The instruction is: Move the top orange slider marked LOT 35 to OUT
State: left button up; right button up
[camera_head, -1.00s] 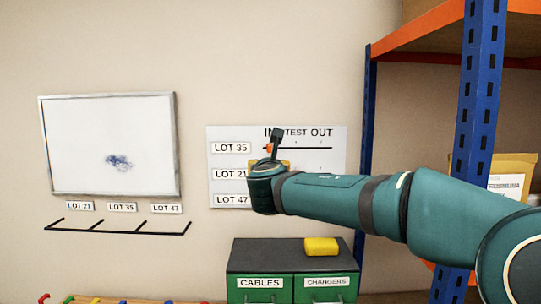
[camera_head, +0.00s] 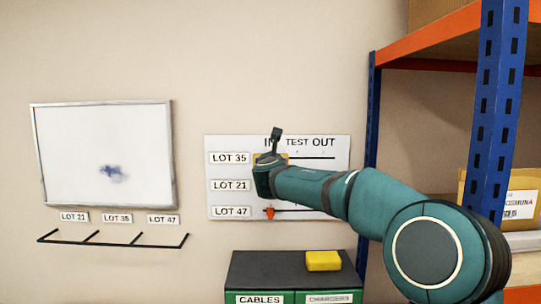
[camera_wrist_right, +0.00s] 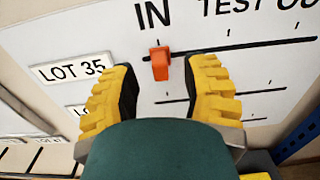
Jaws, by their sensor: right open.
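The board (camera_head: 335,190) on the wall has rows labelled LOT 35 (camera_head: 229,158), LOT 21 and LOT 47, under the headings IN, TEST and OUT. In the right wrist view, the top orange slider (camera_wrist_right: 160,63) sits at the left end of its black track, under IN, beside the LOT 35 label (camera_wrist_right: 72,68). My right gripper (camera_wrist_right: 160,84) is open, with its yellow fingers on either side of the slider; contact cannot be told. In the head view, my right gripper (camera_head: 268,160) hides this slider. My left gripper is not in view.
Another orange slider (camera_head: 270,212) sits near the left end of the LOT 47 track. A cabinet (camera_head: 250,268) with a yellow block (camera_head: 323,260) stands below. A blue shelf post (camera_head: 367,130) stands right of the board. A whiteboard (camera_head: 100,150) hangs left.

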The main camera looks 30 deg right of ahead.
jog(key=shift+p+x, duration=0.35)
jog(key=shift+x, duration=1.25)
grip_shut()
jog(key=shift+s, duration=0.1)
